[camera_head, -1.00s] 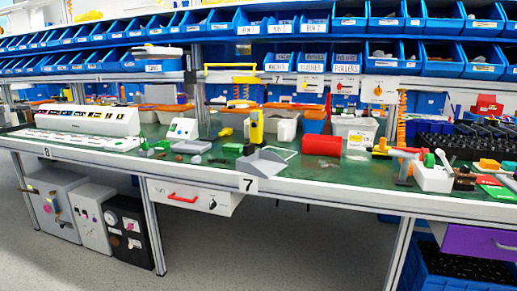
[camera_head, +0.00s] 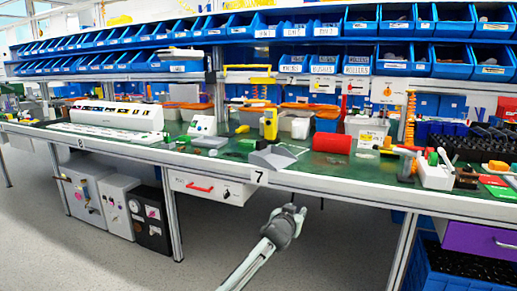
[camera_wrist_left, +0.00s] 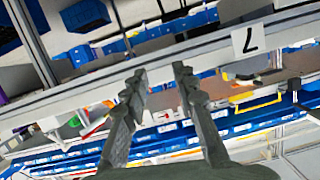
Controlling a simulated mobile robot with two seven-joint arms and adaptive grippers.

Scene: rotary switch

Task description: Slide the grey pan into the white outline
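The grey pan (camera_head: 272,158) sits on the green bench top at its front edge, just above the "7" label. The white outline (camera_head: 297,150) shows only in part, behind and to the right of the pan. My left gripper (camera_head: 293,209) is in front of the bench and lower than its top, to the right of the "7" label and apart from the pan. In the left wrist view its two fingers (camera_wrist_left: 160,76) are spread with nothing between them. My right gripper is not in view.
A red cylinder (camera_head: 332,143) lies right of the outline, and a yellow device (camera_head: 269,123) stands behind the pan. A drawer with a red handle (camera_head: 207,187) is under the bench. Blue bins (camera_head: 352,64) line the shelves above. The floor in front is clear.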

